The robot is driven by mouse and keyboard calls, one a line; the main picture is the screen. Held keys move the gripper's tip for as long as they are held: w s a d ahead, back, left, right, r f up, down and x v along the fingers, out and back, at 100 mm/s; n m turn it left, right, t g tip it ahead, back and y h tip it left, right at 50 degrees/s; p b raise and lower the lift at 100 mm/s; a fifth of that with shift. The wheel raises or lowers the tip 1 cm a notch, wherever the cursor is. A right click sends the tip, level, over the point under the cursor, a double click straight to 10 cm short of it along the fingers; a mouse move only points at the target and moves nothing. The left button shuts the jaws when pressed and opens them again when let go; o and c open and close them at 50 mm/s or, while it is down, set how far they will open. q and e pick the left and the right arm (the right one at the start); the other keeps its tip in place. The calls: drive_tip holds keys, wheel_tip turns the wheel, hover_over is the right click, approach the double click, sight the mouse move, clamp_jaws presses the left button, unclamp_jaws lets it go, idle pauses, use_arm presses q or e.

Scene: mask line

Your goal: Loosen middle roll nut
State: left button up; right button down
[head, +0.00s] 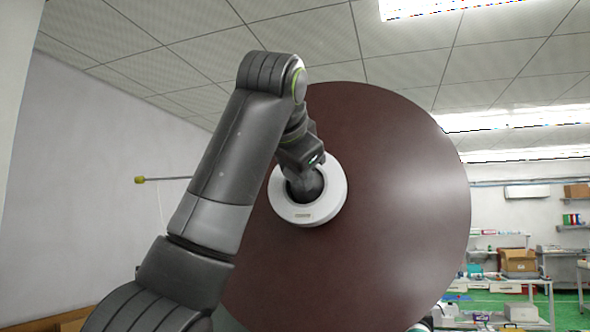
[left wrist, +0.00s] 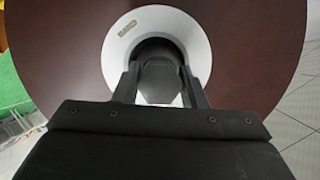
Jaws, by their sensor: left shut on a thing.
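The roll is a large dark brown-red disc (head: 405,180) that fills the middle of the head view. At its centre is a white ring (head: 333,206) with a small label, and a dark nut (head: 304,186) sits inside it. My left gripper (head: 304,178) reaches the nut. In the left wrist view the two fingers of my left gripper (left wrist: 160,90) stand on either side of the dark nut (left wrist: 160,80), shut on it, inside the white ring (left wrist: 197,45). The arm hides part of the ring and disc. My right gripper is out of view.
A thin rod with a yellow tip (head: 140,180) sticks out at the left, in front of a plain wall. At the right, well back, are benches, cardboard boxes (head: 519,262) and a green floor.

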use_arm(q)
drive_tip(key=n, duration=0.3)
drive_tip(key=shift+g+h, duration=0.3)
drive_tip(key=shift+h, duration=0.1)
drive_tip(key=n+h, duration=0.1)
drive_tip(key=n, duration=0.2)
drive_tip(key=shift+f+g, duration=0.15)
drive_tip(key=shift+g, duration=0.15)
drive_tip(key=n+b, duration=0.1)
drive_tip(key=n, duration=0.1)
drive_tip(key=n+h+b, duration=0.1)
drive_tip(key=n, duration=0.2)
drive_tip(key=shift+d+h, duration=0.1)
drive_tip(key=shift+h, duration=0.2)
drive_tip(key=shift+n, duration=0.3)
drive_tip(key=o, duration=1)
